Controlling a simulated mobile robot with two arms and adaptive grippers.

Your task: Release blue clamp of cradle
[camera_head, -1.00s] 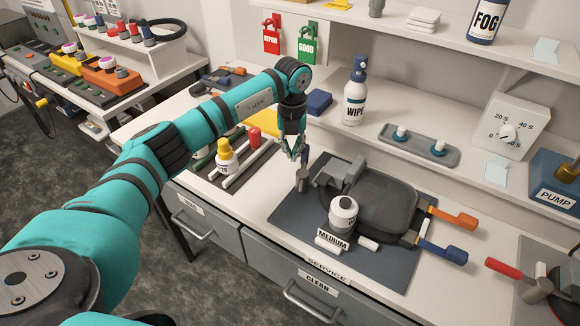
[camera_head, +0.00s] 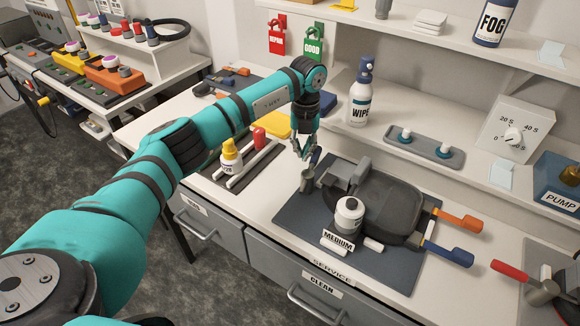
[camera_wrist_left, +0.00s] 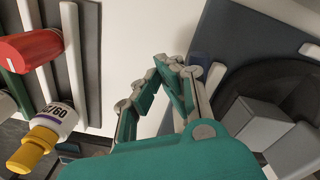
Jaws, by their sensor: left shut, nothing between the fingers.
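The cradle (camera_head: 375,205) is a dark rounded holder with a grey block at its left end, lying on a dark blue-grey mat. The blue clamp (camera_head: 448,255) sticks out from its right side, below the orange clamp (camera_head: 458,220). My left gripper (camera_head: 304,153) hangs above the bench at the mat's left edge, well to the left of the blue clamp. Its fingers are shut and empty; they also show in the left wrist view (camera_wrist_left: 180,66). The blue clamp is not in the wrist view. My right gripper is not in view.
A white bottle (camera_head: 348,215) and a MEDIUM label (camera_head: 338,240) stand before the cradle. A red-handled tool (camera_head: 512,273) lies at right. A yellow-capped bottle (camera_head: 230,155) stands at left.

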